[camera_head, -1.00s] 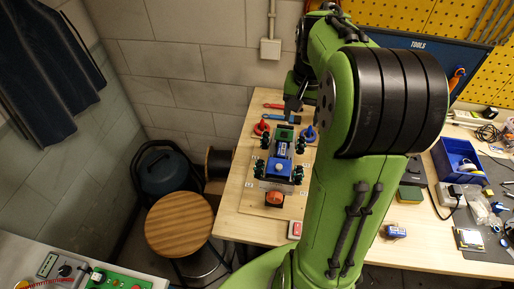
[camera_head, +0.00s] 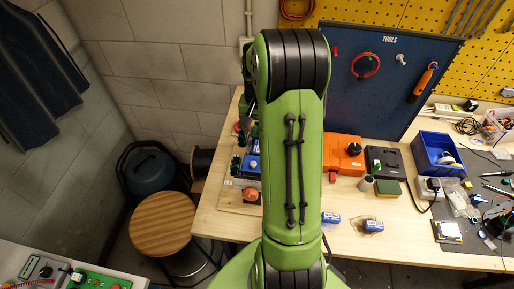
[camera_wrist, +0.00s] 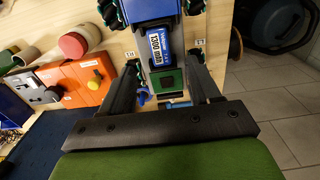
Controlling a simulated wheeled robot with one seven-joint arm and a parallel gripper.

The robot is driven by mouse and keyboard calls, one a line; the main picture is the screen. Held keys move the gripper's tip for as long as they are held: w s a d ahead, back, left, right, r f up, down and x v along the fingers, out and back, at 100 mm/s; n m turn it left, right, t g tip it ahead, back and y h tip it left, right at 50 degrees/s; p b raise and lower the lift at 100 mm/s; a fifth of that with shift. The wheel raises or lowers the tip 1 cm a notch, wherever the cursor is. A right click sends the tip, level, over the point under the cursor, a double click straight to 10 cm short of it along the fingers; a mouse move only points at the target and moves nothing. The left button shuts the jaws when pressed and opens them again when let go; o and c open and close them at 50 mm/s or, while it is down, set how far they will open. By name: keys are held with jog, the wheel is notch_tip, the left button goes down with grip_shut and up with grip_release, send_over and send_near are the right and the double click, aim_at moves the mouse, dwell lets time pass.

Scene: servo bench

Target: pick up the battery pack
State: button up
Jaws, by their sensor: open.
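The battery pack (camera_wrist: 160,46), with a blue and white label reading mAh, sits on a blue wheeled vehicle (camera_wrist: 150,12) in the wrist view. My gripper (camera_wrist: 163,62) is open. Its two dark fingers stand on either side of the vehicle's end, with the pack and a green board (camera_wrist: 167,82) showing between them; I cannot tell the height gap. In the head view my arm hides the gripper and much of the vehicle (camera_head: 250,167). Two small blue items with pale labels (camera_head: 330,217) (camera_head: 373,225) lie near the bench's front edge, too small to read.
An orange box (camera_head: 343,154), a black box (camera_head: 384,162) and a blue bin (camera_head: 438,153) stand right of my arm. A blue tool panel (camera_head: 375,80) rises behind them. A round wooden stool (camera_head: 163,222) stands left of the bench.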

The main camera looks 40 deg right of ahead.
notch_tip(320, 180, down, 7)
jog(key=shift+w+d+f+p, duration=0.1)
jog(key=shift+d+p, duration=0.05)
jog(key=shift+p, duration=0.15)
grip_shut()
